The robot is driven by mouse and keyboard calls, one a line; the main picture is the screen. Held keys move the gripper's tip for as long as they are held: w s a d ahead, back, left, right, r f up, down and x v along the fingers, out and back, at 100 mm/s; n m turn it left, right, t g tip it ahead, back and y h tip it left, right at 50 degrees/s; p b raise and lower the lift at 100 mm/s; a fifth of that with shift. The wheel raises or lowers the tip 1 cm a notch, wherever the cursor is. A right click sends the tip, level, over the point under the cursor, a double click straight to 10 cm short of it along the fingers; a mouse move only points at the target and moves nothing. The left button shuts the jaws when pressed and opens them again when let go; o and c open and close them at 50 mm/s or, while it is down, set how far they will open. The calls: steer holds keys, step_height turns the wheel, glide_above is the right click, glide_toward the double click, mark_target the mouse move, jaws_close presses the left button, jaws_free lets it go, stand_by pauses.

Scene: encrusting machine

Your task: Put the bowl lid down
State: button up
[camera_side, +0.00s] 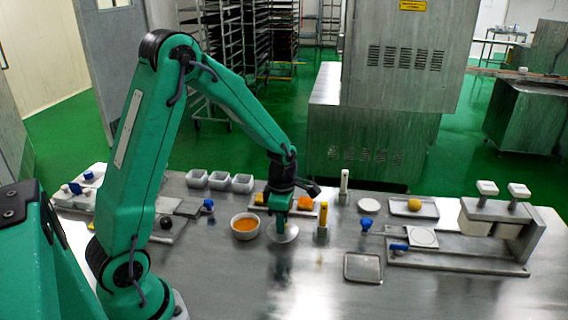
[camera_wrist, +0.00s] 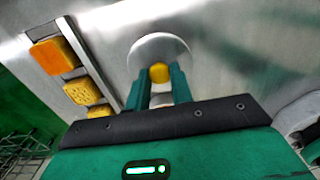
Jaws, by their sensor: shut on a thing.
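The bowl lid is a round white disc (camera_side: 287,238) with a yellow knob. It is just right of the white bowl (camera_side: 245,235) in the side view, low over the steel table; I cannot tell whether it touches the table. The bowl is uncovered and holds orange filling (camera_side: 245,224). My gripper (camera_side: 281,222) points down and is shut on the knob. In the wrist view the lid (camera_wrist: 152,43) shows beyond my fingertips (camera_wrist: 160,78), with the yellow knob (camera_wrist: 159,71) between them. The bowl does not clearly show in the wrist view.
Several orange and yellow blocks (camera_wrist: 60,52) lie in a tray behind my gripper. White cups (camera_side: 219,180) stand behind the bowl. A square metal tray (camera_side: 363,268) lies front right. The front middle of the table is clear.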

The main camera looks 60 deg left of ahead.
steer(key=shift+f, duration=1.05)
steer(key=shift+f, duration=0.15)
steer(key=o, duration=0.9)
steer(key=shift+o, duration=0.2)
step_height(320, 180, up, 12)
steer(key=shift+r, duration=0.2)
